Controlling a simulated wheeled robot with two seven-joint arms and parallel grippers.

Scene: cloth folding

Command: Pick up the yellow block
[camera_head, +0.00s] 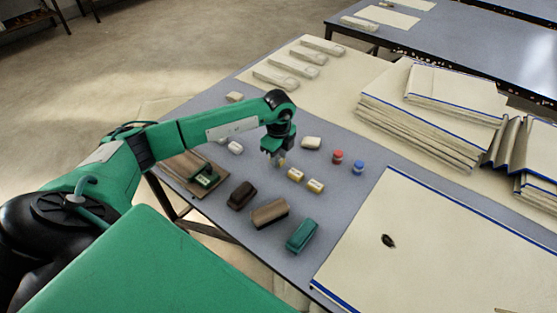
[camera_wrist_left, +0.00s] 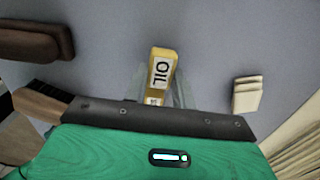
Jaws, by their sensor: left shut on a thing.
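The yellow block (camera_wrist_left: 163,54) with a white "OIL" label is between my left fingers in the left wrist view. My left gripper (camera_wrist_left: 158,88) is shut on it. In the head view my left gripper (camera_head: 274,157) points down over the table, with a bit of yellow at its tips. My right gripper is not in view.
A dark brown brush (camera_head: 241,195), a tan brush (camera_head: 270,213) and a green block (camera_head: 302,235) lie nearer. A whitish block (camera_head: 311,143), a red jar (camera_head: 337,157) and a blue jar (camera_head: 358,167) lie right of the gripper. Folded cloths (camera_head: 420,115) are stacked farther right.

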